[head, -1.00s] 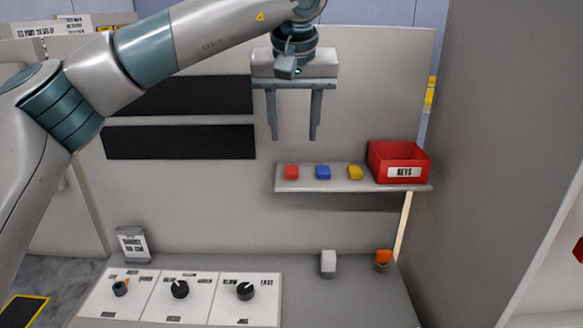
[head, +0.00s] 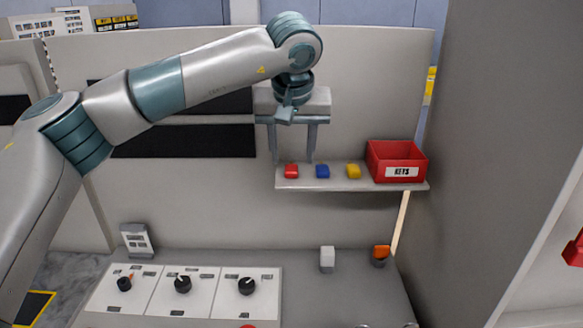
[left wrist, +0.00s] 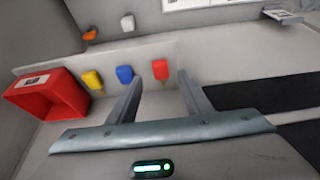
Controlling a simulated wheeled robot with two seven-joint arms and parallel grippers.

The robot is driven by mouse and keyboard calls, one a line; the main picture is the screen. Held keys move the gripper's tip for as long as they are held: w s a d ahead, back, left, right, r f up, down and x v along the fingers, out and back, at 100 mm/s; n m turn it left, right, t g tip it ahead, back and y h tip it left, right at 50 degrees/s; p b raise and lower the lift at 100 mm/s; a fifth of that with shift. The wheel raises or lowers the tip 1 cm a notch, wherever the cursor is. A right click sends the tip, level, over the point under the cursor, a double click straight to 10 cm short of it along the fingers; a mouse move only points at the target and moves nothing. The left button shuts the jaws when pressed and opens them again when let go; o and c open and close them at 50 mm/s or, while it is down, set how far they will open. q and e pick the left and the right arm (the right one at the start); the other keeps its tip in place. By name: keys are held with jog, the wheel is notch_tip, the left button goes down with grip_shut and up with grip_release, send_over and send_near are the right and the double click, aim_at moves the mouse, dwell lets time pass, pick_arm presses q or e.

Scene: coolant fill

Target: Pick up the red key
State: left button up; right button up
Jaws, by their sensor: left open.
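The red key (head: 291,171) lies at the left end of a small shelf (head: 318,185) on the panel. A blue key (head: 322,171) and a yellow key (head: 353,171) lie to its right. My left gripper (head: 293,160) is open, its fingers pointing down just above and behind or around the red key; the exact depth is unclear. In the left wrist view the red key (left wrist: 160,69) shows beyond the fingertips, between them, and nothing is held. The blue key (left wrist: 124,74) shows near the tip of one finger. My right gripper is not in view.
A red bin labelled KEYS (head: 397,161) stands at the shelf's right end. Below are a console with several black knobs (head: 182,285), a white block (head: 327,259) and an orange-topped piece (head: 381,254). A tall grey wall (head: 480,170) bounds the right side.

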aim_at(291, 167)
pick_arm(q)
jog(key=p+x, duration=0.1)
jog(key=x, duration=0.2)
jog(key=shift+a+r, duration=0.1)
jog(key=shift+w+f, duration=0.2)
jog(key=shift+f, duration=0.15)
jog(key=shift+c, duration=0.3)
jog(key=c, duration=1)
